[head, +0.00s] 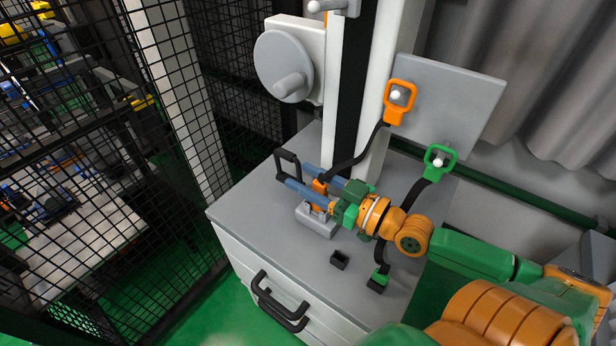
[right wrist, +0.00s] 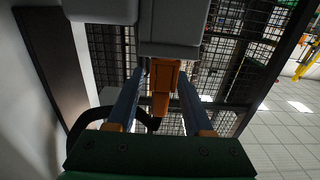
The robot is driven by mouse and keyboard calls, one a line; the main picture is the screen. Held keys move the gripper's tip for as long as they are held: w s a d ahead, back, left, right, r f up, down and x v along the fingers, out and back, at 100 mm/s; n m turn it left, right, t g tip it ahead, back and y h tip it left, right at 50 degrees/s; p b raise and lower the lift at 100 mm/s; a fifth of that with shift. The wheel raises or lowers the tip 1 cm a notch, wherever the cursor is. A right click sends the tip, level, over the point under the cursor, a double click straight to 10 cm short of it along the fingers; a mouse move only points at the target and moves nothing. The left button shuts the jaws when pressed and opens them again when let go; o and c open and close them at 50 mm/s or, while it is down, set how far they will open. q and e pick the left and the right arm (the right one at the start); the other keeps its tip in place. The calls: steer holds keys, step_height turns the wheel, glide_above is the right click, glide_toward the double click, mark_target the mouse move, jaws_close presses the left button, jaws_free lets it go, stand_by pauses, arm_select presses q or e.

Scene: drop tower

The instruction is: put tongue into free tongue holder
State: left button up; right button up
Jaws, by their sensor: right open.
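The orange tongue (head: 319,185) is upright at the grey block (head: 316,219) on the cabinet top, with a black strap running up to the orange handle (head: 398,103). My right gripper (head: 298,176) is open, its two blue fingers on either side of the orange tongue. In the right wrist view the orange tongue (right wrist: 163,90) shows between the fingers, with gaps on both sides. A small black holder (head: 339,260) stands empty at the front. A green tongue (head: 380,276) sits in another black holder (head: 375,286), strapped to the green handle (head: 439,163). My left gripper is not in view.
A grey upright panel (head: 450,100) carries both handles. A white and black column (head: 350,90) rises behind the grey cabinet top (head: 255,210). Black mesh fencing (head: 165,90) is to the left. The cabinet top's left front is clear.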

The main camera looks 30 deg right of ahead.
mark_target(326, 189)
steer(key=shift+s+d+f, duration=0.1)
steer(key=shift+s+d, duration=0.1)
steer(key=shift+s, duration=0.1)
steer(key=p+v, duration=0.1)
steer(key=v, duration=0.2)
steer(key=p+v, duration=0.1)
steer(key=v, duration=0.1)
steer(key=shift+s+r+p, duration=0.1)
steer(key=shift+r+p, duration=0.2)
steer(key=shift+r, duration=0.05)
steer(key=shift+s+d+f, duration=0.15)
steer(key=shift+s+d, duration=0.05)
steer(key=shift+s, duration=0.35)
steer(key=shift+f, duration=0.1)
